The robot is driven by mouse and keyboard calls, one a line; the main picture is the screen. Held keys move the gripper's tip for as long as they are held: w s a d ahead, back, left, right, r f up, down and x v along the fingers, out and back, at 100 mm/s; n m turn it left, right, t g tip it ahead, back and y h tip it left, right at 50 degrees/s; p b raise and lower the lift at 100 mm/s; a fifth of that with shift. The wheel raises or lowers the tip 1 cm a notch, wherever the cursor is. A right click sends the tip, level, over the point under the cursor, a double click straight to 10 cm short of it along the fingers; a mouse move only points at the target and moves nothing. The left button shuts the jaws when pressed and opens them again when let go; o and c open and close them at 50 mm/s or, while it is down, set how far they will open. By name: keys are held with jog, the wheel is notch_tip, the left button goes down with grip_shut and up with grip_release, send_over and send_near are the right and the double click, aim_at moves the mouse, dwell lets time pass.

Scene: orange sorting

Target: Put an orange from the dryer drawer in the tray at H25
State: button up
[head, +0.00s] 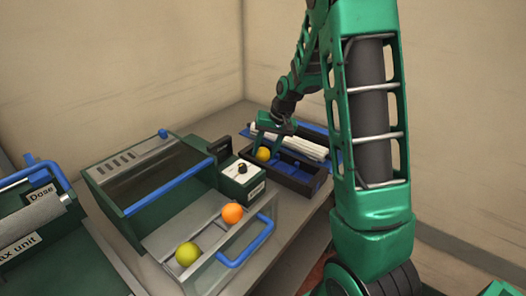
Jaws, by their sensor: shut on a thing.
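My gripper (266,146) is at the back right, over the left end of a dark tray (300,186) with blue parts. It is shut on a yellow-orange fruit (263,154). I cannot tell whether the fruit touches the tray floor. The open dryer drawer (165,242), pale inside with a blue handle (247,243), holds an orange (232,213) at its right and a yellow-green fruit (187,254) at its front left. No H25 marking is legible.
The green dryer (150,180) with a blue bar stands behind the drawer. A small green box with a black knob (242,169) sits between dryer and tray. White rolls (295,142) lie behind the tray. Another green unit (40,230) stands at the left.

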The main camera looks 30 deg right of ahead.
jog(key=shift+f, duration=0.1)
jog(key=o, duration=0.8)
jog(key=v, duration=1.1)
jog(key=s+a+m+g+h, duration=0.1)
jog(key=s+g+h, duration=0.1)
jog(key=s, duration=3.2)
jog(key=shift+f+g, duration=0.3)
jog(key=shift+g, duration=0.3)
jog(key=shift+s+a, duration=0.1)
jog(key=shift+a, duration=0.05)
